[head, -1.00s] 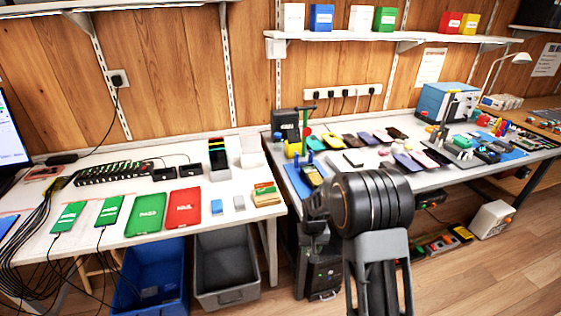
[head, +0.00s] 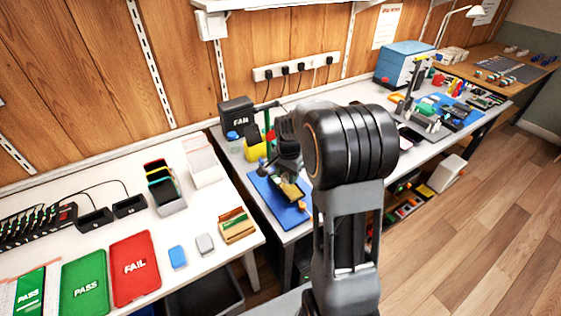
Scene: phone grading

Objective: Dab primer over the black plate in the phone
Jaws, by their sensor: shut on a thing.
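A phone (head: 291,191) with a yellowish frame lies on a blue mat (head: 264,190) at the near left end of the far bench. My gripper (head: 271,172) is low over the mat, at the phone's upper left. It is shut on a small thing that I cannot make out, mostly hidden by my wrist. The black plate in the phone is too small and covered to tell apart. Whether the held thing touches the phone cannot be told.
A black FAIL bin (head: 238,117), a blue-capped jar (head: 233,136) and a yellow roll (head: 256,150) stand behind the mat. My arm hides the bench's middle.

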